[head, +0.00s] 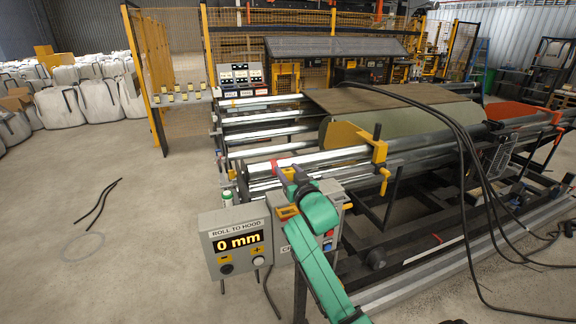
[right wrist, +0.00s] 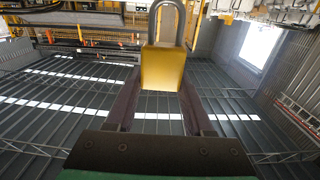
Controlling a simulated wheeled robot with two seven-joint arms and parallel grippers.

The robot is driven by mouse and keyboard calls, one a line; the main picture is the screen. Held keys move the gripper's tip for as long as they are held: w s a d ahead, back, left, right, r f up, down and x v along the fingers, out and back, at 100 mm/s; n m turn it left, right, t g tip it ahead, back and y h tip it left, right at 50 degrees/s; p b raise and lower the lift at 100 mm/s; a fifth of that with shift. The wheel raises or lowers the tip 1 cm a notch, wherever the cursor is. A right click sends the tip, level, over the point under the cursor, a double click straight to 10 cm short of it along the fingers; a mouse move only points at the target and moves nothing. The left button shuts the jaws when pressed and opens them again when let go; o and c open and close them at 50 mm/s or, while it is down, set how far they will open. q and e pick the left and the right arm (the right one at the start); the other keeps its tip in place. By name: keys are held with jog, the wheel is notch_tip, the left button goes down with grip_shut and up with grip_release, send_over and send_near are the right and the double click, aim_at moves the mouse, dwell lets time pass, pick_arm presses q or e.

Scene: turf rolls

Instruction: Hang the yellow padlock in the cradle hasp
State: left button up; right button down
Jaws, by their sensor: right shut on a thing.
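My right gripper (head: 290,180) is at the end of the green arm, above the control boxes and close to the near end of the steel rollers. It is shut on the yellow padlock (right wrist: 163,68). In the right wrist view the padlock's brass-yellow body sits between the two dark fingertips, with its steel shackle pointing toward the top edge. In the head view the padlock is small and only a yellow patch (head: 288,172) shows at the gripper. A red part (head: 290,162) shows right beside it; I cannot tell whether they touch. I cannot make out the cradle hasp clearly. My left gripper is not in view.
A grey box reading "ROLL TO HOOD 0 mm" (head: 237,243) stands below and left of the gripper. A yellow clamp (head: 379,152) sits on the rollers to the right. Black cables (head: 465,150) hang at right. The concrete floor at left is mostly clear.

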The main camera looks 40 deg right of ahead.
jog(key=shift+r, duration=0.15)
jog(key=shift+s+a, duration=0.2)
jog(key=shift+s, duration=0.05)
jog(key=shift+s+a+f+b, duration=0.1)
jog(key=shift+s+f+b, duration=0.05)
jog(key=shift+f+b, duration=0.3)
jog(key=shift+s+a+f+b, duration=0.15)
jog(key=shift+f+b, duration=0.15)
jog(key=shift+f, duration=0.15)
jog(key=f, duration=0.1)
jog(key=f+b, duration=0.2)
jog(key=shift+w+d+f, duration=0.15)
jog(key=shift+w+d, duration=0.1)
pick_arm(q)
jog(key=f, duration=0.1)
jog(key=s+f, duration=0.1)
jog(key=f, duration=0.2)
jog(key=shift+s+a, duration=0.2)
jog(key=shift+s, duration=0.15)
pick_arm(e)
jog(key=shift+s+f, duration=0.1)
jog(key=shift+f, duration=0.05)
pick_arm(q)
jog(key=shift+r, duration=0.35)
